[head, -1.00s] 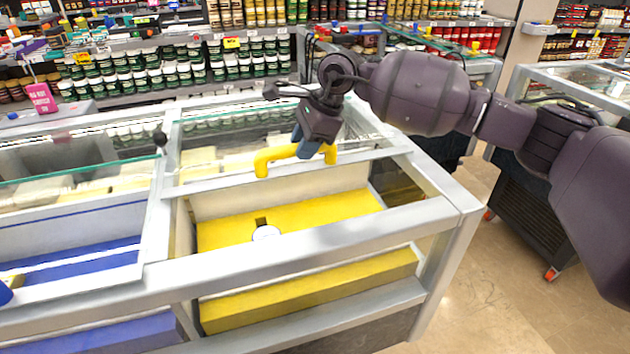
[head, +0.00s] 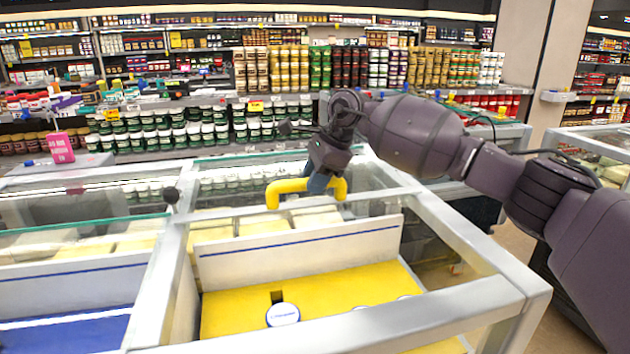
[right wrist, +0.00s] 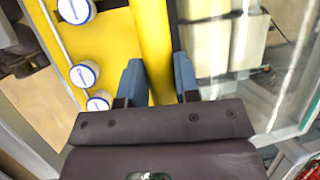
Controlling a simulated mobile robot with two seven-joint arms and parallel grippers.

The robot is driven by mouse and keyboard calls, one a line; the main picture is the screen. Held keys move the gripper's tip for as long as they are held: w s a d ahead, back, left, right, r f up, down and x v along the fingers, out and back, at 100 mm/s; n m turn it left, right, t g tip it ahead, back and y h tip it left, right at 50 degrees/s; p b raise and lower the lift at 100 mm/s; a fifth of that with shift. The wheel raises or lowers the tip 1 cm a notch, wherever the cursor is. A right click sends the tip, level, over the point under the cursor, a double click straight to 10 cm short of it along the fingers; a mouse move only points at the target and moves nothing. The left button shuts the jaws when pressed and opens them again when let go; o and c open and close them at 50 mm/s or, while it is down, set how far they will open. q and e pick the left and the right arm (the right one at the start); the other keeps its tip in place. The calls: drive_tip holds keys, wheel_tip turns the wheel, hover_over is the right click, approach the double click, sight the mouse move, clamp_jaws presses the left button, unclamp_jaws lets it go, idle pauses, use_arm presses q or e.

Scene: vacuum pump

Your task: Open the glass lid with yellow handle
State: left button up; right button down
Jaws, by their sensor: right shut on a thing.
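The glass lid (head: 232,213) covers the back part of the right-hand bay of a chest cooler in the head view. Its front part is uncovered. The yellow handle (head: 275,194) stands up at the lid's front edge. In the right wrist view, the yellow handle (right wrist: 152,45) runs between the two blue fingers of the gripper (right wrist: 158,78). The wrist camera shows no wider view of the lid's edge. My left gripper is not in view.
The cooler's front rail (head: 350,325) crosses the foreground. A white divider (head: 300,252) stands inside the bay, with a yellow bottom and round white-lidded tubs (head: 283,315) before it. A black-knobbed lid (head: 170,196) is to the left. Stocked shelves (head: 265,120) stand behind.

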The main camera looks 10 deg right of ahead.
drive_tip(key=c, duration=0.9)
unclamp_jaws()
drive_tip(key=shift+o, duration=0.3)
drive_tip(key=shift+d+r, duration=0.1)
drive_tip(key=shift+r, duration=0.2)
drive_tip(key=p+v, duration=0.1)
drive_tip(key=v, duration=0.9)
